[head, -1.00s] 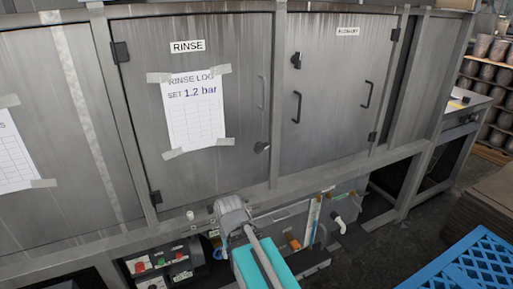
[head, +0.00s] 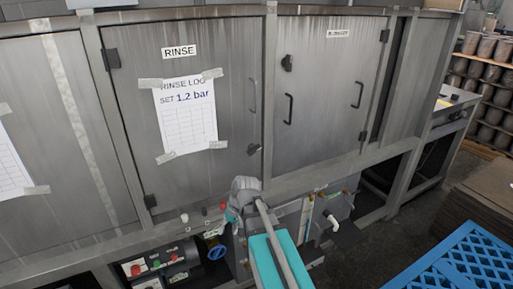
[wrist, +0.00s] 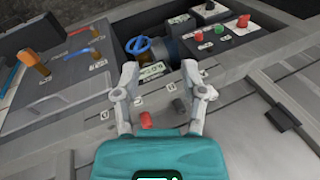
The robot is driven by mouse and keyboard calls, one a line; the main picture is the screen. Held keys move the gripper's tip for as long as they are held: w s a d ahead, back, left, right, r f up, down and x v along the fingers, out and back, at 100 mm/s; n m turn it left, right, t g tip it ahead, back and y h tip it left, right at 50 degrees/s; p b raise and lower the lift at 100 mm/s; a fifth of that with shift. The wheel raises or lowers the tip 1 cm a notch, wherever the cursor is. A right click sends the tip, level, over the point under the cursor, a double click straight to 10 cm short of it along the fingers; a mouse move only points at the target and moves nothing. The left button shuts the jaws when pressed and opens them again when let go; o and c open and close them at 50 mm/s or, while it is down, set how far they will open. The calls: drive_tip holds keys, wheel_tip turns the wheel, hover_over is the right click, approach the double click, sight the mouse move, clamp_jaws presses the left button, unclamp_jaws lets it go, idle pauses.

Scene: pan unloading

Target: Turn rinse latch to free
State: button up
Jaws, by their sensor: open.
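The rinse latch (head: 254,149) is a small dark handle low on the right edge of the grey RINSE door (head: 190,130) in the head view. Its exact setting is too small to tell. My gripper (wrist: 160,68) is open and empty in the wrist view, its two grey fingers spread over the frame and controls below the doors. In the head view my arm's end is just below the latch, apart from it, and the fingers are mostly hidden. I cannot make out the latch in the wrist view.
A red knob (wrist: 146,119) and a dark knob (wrist: 178,106) sit between my fingers in the wrist view. A blue valve wheel (wrist: 138,46) is beyond them. The neighbouring door (head: 328,100) has handles and its own latch. A blue crate (head: 445,262) stands at lower right.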

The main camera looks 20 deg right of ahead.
drive_tip(key=w+d+r+m+t+y+p, duration=0.1)
drive_tip(key=w+d+r+t+y+p, duration=0.1)
drive_tip(key=w+d+r, duration=0.3)
drive_tip(key=w+d+r+m+t+y+p, duration=0.1)
drive_tip(key=w+d+r+t+y, duration=0.2)
drive_tip(key=d, duration=0.4)
drive_tip(key=m+t+y+p, duration=0.2)
drive_tip(key=t+p, duration=0.1)
drive_tip(key=t, duration=0.1)
approach(258, 150)
drive_tip(key=s+d, duration=0.1)
drive_tip(key=s, duration=0.1)
drive_tip(key=shift+d+r, duration=0.15)
drive_tip(key=shift+r, duration=0.2)
drive_tip(key=shift+w+f, duration=0.1)
drive_tip(key=b+x, duration=0.4)
drive_tip(key=x, duration=0.9)
drive_tip(key=shift+w, duration=0.4)
drive_tip(key=shift+c, duration=0.2)
clamp_jaws()
